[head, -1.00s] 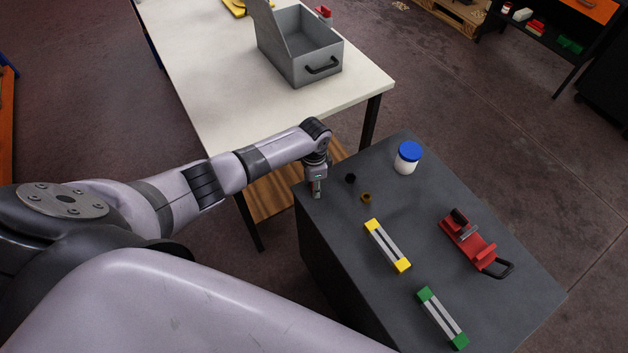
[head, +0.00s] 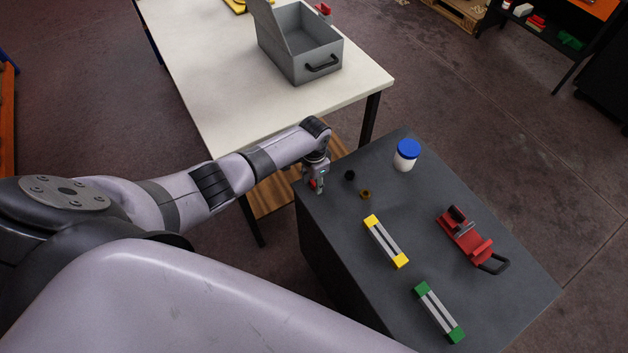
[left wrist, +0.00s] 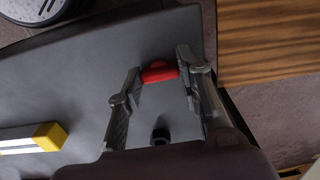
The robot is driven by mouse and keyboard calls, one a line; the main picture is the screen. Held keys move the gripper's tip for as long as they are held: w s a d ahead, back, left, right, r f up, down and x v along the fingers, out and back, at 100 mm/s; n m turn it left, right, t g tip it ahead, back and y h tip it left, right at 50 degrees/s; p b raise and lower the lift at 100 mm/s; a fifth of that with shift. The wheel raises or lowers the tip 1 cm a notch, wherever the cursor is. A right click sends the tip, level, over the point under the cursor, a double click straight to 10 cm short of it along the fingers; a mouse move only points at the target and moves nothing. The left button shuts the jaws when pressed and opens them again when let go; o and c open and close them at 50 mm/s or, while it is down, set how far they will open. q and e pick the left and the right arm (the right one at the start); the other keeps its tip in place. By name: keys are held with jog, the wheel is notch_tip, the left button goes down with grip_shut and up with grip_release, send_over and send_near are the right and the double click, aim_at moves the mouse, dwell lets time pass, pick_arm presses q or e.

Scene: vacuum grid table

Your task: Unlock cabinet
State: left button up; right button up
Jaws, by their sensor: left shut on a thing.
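The dark grey cabinet (head: 340,225) stands at the right of the head view, and its top also shows in the left wrist view (left wrist: 85,75). My left gripper (head: 314,189) is at the cabinet's near-left corner, by the table. In the left wrist view, my left gripper (left wrist: 160,72) has its fingers on both sides of a small red piece (left wrist: 160,73) and is shut on it. The red piece shows only slightly in the head view (head: 313,184). Its shape, and whether it sits in the cabinet, I cannot tell. My right gripper is not in view.
On the cabinet top are a blue-lidded jar (head: 406,156), a black ring (head: 350,175), a brown nut (head: 365,194), a yellow-ended bar (head: 385,241), a green-ended bar (head: 438,313) and a red clamp (head: 465,237). A white table (head: 210,80) holds an open grey box (head: 300,62).

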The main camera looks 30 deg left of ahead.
aim_at(314, 184)
pick_arm(q)
jog(key=o, duration=1.2)
jog(key=shift+c, duration=0.2)
notch_tip(314, 184, up, 12)
